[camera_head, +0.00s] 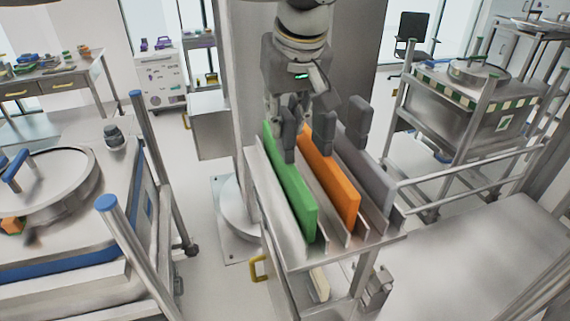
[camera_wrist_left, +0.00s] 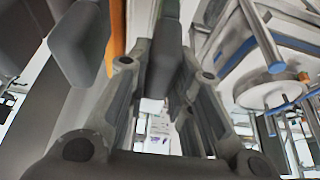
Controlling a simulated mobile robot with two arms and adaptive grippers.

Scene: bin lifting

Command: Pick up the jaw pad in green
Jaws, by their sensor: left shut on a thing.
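The green jaw pad (camera_head: 289,183) stands upright on edge in the left slot of a metal rack (camera_head: 345,253). A dark grey grip block (camera_head: 289,138) rises from it. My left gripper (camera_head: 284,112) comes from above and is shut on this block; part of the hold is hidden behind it. In the left wrist view the fingers of my left gripper (camera_wrist_left: 168,72) lie on both sides of a grey block (camera_wrist_left: 163,55). My right gripper is out of view.
An orange pad (camera_head: 332,180) and a grey pad (camera_head: 366,165) stand close on the right in the same rack, with their own grip blocks. A metal cart (camera_head: 75,270) with blue-capped posts is at the left. A steel surface (camera_head: 480,255) lies at the right.

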